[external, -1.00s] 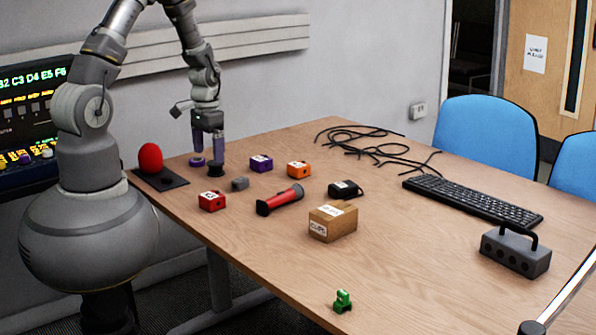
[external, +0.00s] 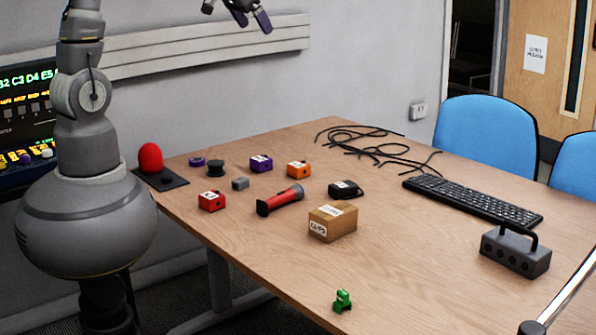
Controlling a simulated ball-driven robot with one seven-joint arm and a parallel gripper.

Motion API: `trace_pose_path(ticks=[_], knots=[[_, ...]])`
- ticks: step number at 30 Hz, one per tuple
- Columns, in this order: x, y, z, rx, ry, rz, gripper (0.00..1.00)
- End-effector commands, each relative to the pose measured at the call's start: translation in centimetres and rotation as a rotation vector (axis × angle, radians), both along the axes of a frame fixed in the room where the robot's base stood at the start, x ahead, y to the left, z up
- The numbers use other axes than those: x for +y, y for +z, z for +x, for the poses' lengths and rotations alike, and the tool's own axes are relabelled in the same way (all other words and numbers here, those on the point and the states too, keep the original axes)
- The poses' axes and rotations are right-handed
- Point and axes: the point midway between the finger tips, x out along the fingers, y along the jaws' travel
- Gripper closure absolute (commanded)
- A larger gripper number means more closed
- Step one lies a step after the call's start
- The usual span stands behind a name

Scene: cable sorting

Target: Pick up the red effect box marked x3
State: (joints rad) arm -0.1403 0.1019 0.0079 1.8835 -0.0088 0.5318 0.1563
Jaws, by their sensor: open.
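The red effect box (external: 212,201) sits on the table near its left edge, with a white label on top and a marking on its front too small to read for certain. My gripper (external: 250,20) is at the top of the view, high above the table and well clear of the red box. Its purple-tipped fingers are apart and nothing shows between them. Part of my arm is cut off by the top edge.
Around the red box are a grey block (external: 240,184), a red torch (external: 281,200), a purple box (external: 261,163), a black spool (external: 216,168) and a purple ring (external: 197,162). A red foam ball (external: 151,158) stands on a dark base. A cardboard box (external: 333,222) is further right.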

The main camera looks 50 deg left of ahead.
Motion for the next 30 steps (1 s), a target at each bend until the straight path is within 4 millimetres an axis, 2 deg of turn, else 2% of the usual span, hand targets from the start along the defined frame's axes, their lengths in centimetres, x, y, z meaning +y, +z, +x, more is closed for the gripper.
trace_pose_path(ticks=[1, 2, 3, 6, 9, 12, 14, 15, 18, 30], knots=[[-1.0, 4.1, 0.3, -0.103, -0.006, 0.002, 0.00], [-1.7, 6.8, 0.3, -0.161, -0.010, 0.002, 0.00], [-2.5, 10.5, -0.1, -0.239, -0.014, -0.002, 0.00], [-4.5, 18.7, -2.2, -0.414, -0.026, -0.017, 0.00], [-6.0, 25.2, -5.1, -0.555, -0.038, -0.038, 0.00], [-6.9, 29.5, -7.8, -0.651, -0.046, -0.056, 0.00], [-7.2, 31.2, -9.0, -0.688, -0.050, -0.063, 0.00], [-7.4, 31.9, -9.6, -0.705, -0.053, -0.067, 0.08], [-7.6, 32.8, -10.2, -0.724, -0.055, -0.072, 0.08], [-7.5, 32.6, -9.9, -0.719, -0.052, -0.070, 0.08]])
